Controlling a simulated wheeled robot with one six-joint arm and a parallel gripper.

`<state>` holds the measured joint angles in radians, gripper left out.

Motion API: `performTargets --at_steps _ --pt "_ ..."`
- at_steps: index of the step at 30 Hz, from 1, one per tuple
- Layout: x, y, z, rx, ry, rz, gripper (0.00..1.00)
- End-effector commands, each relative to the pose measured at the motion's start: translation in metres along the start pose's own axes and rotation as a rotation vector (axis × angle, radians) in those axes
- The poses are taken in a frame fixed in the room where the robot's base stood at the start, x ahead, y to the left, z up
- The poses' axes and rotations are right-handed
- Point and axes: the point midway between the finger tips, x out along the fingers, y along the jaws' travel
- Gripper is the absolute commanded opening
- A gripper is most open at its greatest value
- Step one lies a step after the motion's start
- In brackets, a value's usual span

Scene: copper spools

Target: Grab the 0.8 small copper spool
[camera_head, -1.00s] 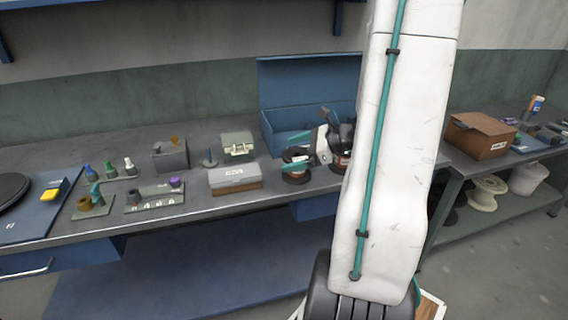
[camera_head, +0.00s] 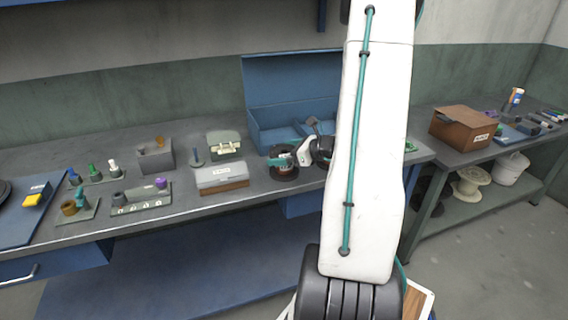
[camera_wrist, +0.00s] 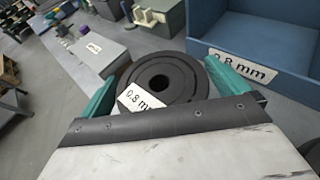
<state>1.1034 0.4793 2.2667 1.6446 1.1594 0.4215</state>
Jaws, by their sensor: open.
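The 0.8 mm copper spool (camera_wrist: 181,71) shows in the wrist view as a black round flange with a centre hole and a white "0.8 mm" label. My gripper (camera_wrist: 158,77) is open, with one teal finger on each side of the spool. I cannot tell whether the fingers touch it. In the head view the spool (camera_head: 285,175) lies on the workbench near its front edge, and my gripper (camera_head: 283,160) is right at it. The spool's copper winding is hidden in the wrist view.
A blue open bin (camera_head: 262,122) labelled "0.8 mm" stands behind the spool. A grey case (camera_head: 221,176) is to the left. A dark round edge (camera_wrist: 313,152) shows at the wrist view's lower right. A brown box (camera_head: 462,128) stands on the right table.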

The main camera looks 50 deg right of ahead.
Motion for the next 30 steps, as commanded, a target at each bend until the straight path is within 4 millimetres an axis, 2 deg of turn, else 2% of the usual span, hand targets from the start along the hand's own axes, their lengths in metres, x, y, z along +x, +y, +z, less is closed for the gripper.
performTargets --at_steps 5,11,22,30 --pt "0.000 0.000 0.000 0.000 0.000 0.000 1.00" --pt "0.000 0.000 0.000 0.000 0.000 0.000 0.44" --pt "-0.002 -0.001 0.004 -0.003 -0.002 0.000 0.43" --pt "-0.010 -0.001 0.027 -0.005 -0.003 -0.002 0.44"
